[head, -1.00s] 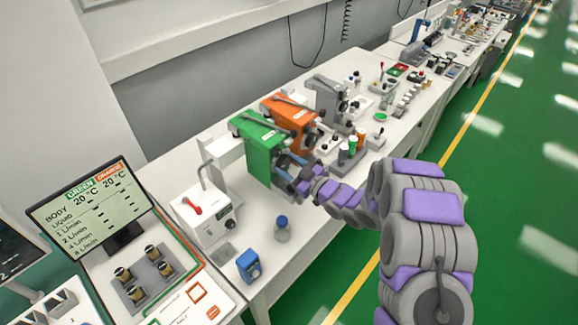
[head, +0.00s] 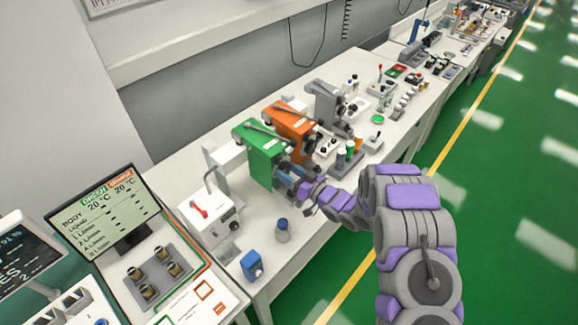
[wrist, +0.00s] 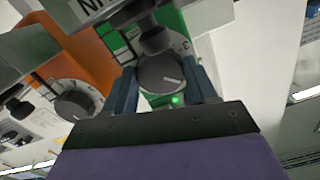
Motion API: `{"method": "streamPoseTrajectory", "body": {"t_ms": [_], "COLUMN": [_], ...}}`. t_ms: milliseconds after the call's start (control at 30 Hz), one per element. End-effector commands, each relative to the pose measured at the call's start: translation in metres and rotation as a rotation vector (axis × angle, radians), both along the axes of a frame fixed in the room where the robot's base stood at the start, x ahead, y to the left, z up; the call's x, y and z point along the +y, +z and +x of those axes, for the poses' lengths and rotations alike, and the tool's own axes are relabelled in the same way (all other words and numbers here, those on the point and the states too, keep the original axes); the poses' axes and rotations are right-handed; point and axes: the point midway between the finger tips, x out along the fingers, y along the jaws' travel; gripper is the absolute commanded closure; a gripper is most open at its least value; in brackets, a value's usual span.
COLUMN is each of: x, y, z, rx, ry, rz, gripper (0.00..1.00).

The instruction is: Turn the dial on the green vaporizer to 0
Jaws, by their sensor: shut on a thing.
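The green vaporizer (head: 258,150) stands on the white bench, left of the orange vaporizer (head: 292,125). In the wrist view its dark round dial (wrist: 161,74) has a pale pointer line and sits between my gripper's (wrist: 165,88) two blue-grey fingers. The fingers are shut on the dial's sides. A "3" shows on the scale to the right of the dial; most other marks are hidden. A green light (wrist: 177,99) glows just below the dial. In the head view my gripper (head: 297,184) is at the front of the green vaporizer, and the dial is hidden there.
The orange vaporizer's dial (wrist: 75,104) is close to my left finger in the wrist view. A white box with a red lever (head: 208,217), a blue-capped bottle (head: 282,230) and a blue block (head: 251,265) stand nearby on the bench. The green floor at right is clear.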

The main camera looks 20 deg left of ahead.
Motion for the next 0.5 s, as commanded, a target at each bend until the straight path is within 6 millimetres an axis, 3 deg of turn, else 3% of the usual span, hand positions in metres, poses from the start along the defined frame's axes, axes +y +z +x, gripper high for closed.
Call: {"method": "streamPoseTrajectory", "body": {"t_ms": [500], "x": [-0.0014], "y": [0.0014], "z": [0.0021], "rx": [0.448], "ry": [0.016], "rz": [0.186], "gripper": [0.74]}}
